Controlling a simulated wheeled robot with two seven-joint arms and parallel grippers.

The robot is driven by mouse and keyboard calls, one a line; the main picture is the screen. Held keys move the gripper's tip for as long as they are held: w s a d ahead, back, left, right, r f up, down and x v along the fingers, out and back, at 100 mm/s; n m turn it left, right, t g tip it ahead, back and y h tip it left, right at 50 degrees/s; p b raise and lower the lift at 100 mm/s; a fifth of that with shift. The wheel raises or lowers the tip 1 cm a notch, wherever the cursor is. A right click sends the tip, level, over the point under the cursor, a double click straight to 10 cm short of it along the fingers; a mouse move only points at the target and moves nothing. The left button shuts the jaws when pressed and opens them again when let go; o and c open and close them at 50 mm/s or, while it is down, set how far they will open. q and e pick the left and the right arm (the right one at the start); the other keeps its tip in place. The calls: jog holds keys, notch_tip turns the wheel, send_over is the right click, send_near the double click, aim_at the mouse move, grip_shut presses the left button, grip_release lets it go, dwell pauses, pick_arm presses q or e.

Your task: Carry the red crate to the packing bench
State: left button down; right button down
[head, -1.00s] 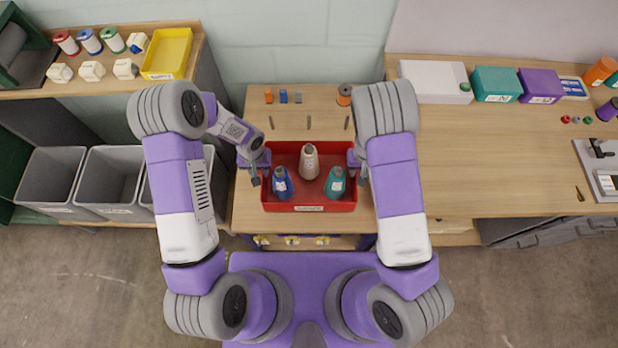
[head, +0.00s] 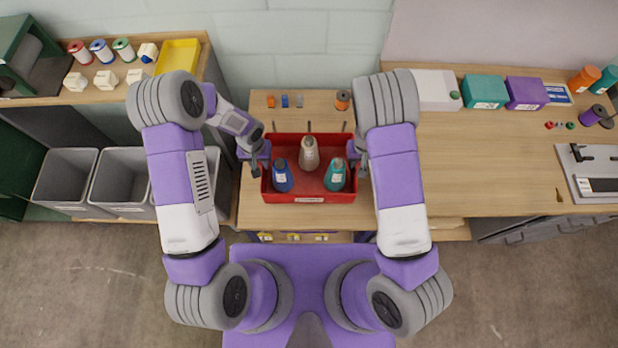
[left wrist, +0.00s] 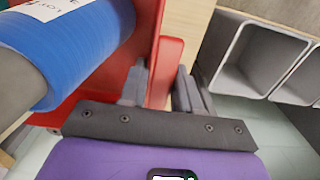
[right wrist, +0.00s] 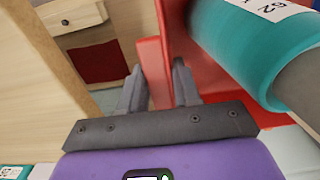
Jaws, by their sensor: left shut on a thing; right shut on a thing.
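The red crate (head: 308,197) is in the middle of the head view, over the small central table. It holds a blue cone (head: 282,177), a beige cone (head: 309,155) and a teal cone (head: 335,176). My left gripper (head: 255,168) is shut on the crate's left wall, which shows between its fingers in the left wrist view (left wrist: 160,75). My right gripper (head: 362,168) is shut on the crate's right wall, seen between its fingers in the right wrist view (right wrist: 155,75). I cannot tell whether the crate touches the table.
A long wooden bench (head: 490,150) stands on the right, with a white box (head: 434,90), a teal box (head: 483,91) and a purple box (head: 526,93). Grey bins (head: 65,180) stand at the left. A yellow tray (head: 178,56) is on the left shelf.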

notch_tip(320, 180, up, 14)
jog(key=p, duration=1.3)
jog(key=shift+f, duration=0.25)
